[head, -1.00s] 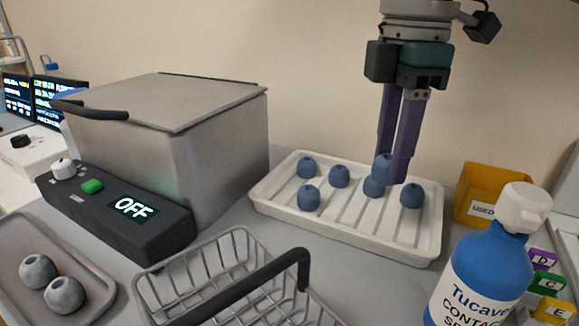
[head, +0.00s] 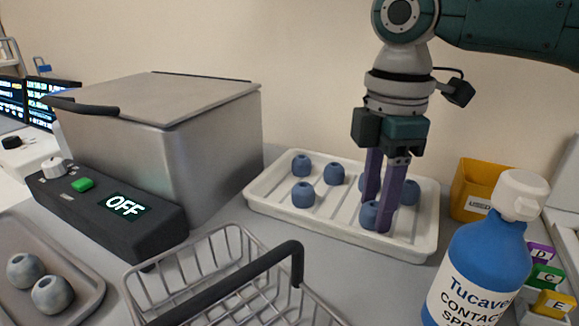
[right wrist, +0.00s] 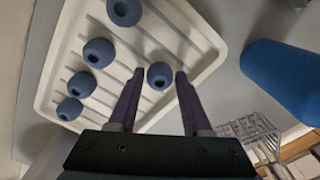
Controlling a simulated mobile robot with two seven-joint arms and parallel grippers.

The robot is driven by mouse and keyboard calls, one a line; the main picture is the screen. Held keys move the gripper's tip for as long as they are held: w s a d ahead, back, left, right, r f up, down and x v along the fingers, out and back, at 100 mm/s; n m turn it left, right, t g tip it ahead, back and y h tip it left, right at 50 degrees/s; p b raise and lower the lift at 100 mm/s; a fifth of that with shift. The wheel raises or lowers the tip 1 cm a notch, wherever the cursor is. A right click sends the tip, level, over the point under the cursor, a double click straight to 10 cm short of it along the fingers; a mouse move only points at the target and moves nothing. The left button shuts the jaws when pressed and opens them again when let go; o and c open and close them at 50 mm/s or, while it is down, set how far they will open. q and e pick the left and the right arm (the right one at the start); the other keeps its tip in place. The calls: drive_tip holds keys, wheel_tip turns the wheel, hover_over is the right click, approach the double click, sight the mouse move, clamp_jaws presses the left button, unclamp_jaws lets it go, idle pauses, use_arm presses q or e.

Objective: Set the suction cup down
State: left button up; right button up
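My right gripper (head: 377,214) points down into the white ribbed tray (head: 262,198). Its purple fingers stand on either side of a blue suction cup (head: 367,214) near the tray's front edge. In the right wrist view the suction cup (right wrist: 158,76) sits between the fingertips, with a small gap on each side, so the gripper (right wrist: 159,73) is open. The cup appears to rest on the tray floor. Several other blue cups (head: 303,194) stand in the tray; the fingers partly hide the area behind them. My left gripper is not in view.
A blue spray bottle (head: 478,265) stands right of the tray, by a yellow bin (head: 470,188). A wire basket (head: 230,245) is in front. A steel box with an OFF panel (head: 125,206) and a grey tray with two pale cups (head: 52,295) are at left.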

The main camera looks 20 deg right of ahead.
sight(376, 204)
wheel_tip(376, 204, up, 12)
drive_tip(key=p, duration=0.2)
drive_tip(key=shift+r, duration=0.15)
idle(0.4)
idle(0.3)
